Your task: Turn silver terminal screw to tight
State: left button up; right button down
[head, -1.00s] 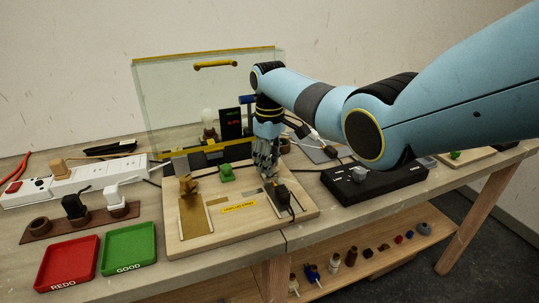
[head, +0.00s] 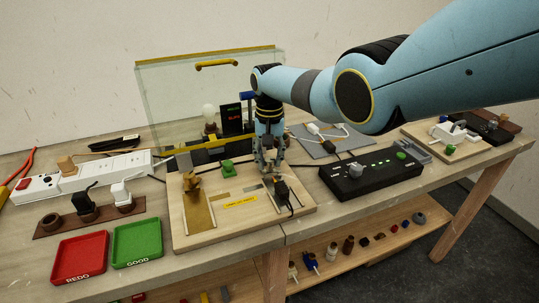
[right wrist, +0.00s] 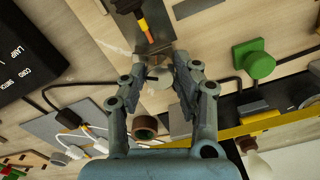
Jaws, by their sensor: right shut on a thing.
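My right gripper (head: 269,170) points down at the right part of the wooden board (head: 230,238), just behind a black block (head: 281,188) with a cord. In the right wrist view my right gripper (right wrist: 158,92) has its two fingers closed around a small silver round piece, apparently the silver terminal screw (right wrist: 160,76). The black block (right wrist: 148,28) with orange and yellow parts sits just past the fingertips. The fingers hide much of the screw, and its tightness cannot be told. My left gripper is not in view.
A green knob (head: 228,167) and a brass strip (head: 197,211) are on the board. A black control box (head: 370,178) stands to the right. Red (head: 80,258) and green (head: 137,242) trays lie at the left front. A clear panel (head: 190,95) stands behind.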

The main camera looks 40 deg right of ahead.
aim_at(270, 159)
jog(key=m, duration=0.5)
jog(key=shift+m+p, duration=0.3)
jog(key=shift+p, duration=0.1)
jog(key=m, duration=0.5)
jog(key=shift+m, duration=0.3)
jog(key=c, duration=1)
grip_release()
notch_tip(270, 159, up, 12)
jog(key=shift+r, duration=0.1)
